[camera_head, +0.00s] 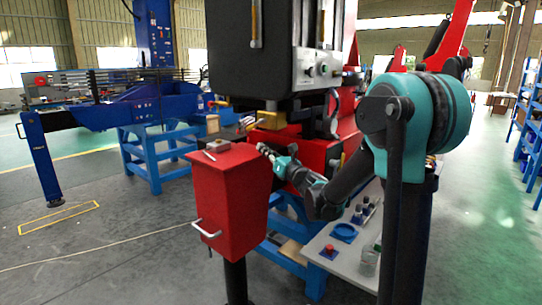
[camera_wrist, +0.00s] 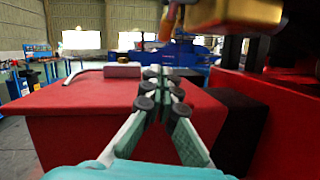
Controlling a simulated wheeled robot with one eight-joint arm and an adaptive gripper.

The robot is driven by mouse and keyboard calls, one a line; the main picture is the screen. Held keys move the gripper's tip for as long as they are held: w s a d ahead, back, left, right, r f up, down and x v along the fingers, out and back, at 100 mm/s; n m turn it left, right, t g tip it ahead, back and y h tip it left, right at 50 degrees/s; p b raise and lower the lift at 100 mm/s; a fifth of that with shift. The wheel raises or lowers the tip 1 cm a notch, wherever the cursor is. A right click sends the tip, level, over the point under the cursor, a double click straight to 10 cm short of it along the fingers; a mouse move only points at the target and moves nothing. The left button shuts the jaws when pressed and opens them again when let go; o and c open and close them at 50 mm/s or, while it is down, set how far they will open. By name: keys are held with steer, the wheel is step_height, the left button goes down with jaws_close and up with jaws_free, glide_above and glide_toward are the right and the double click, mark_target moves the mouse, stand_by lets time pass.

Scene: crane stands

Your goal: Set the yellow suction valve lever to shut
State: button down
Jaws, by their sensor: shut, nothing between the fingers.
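A brass-yellow block (camera_head: 272,119) sits under the dark machine housing, just above and behind my gripper. It also shows at the top right of the wrist view (camera_wrist: 238,14), partly cut off by the frame edge. A smaller yellow part (camera_head: 246,122) shows to its left. I cannot tell which of these is the suction valve lever, or its setting. My gripper (camera_head: 263,149) is shut and empty, beside the upper right edge of the red box. In the wrist view its fingers (camera_wrist: 160,73) meet near the middle, above the red box top, apart from the brass block.
The red box (camera_head: 228,195) has a white front handle and a small grey block with a pale rod (camera_head: 215,147) on top. Red machinery (camera_wrist: 285,115) closes off the right. A white bench (camera_head: 345,250) with small items is below my arm. Open floor lies left.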

mark_target(250, 129)
steer(key=w+a+r, duration=0.2)
steer(key=w+r, duration=0.1)
steer(key=shift+a, duration=0.25)
steer(key=shift+w+a+r, duration=0.15)
steer(key=shift+w+r, duration=0.1)
steer(key=shift+r, duration=0.3)
steer(key=shift+w+a+r, duration=0.3)
steer(key=shift+w+a, duration=0.1)
steer(key=shift+a, duration=0.1)
stand_by(0.6)
steer(key=shift+w+a+r, duration=0.1)
steer(key=shift+a, duration=0.05)
steer(key=shift+w+a+r, duration=0.3)
steer(key=shift+a+r, duration=0.05)
steer(key=shift+r, duration=0.05)
stand_by(0.6)
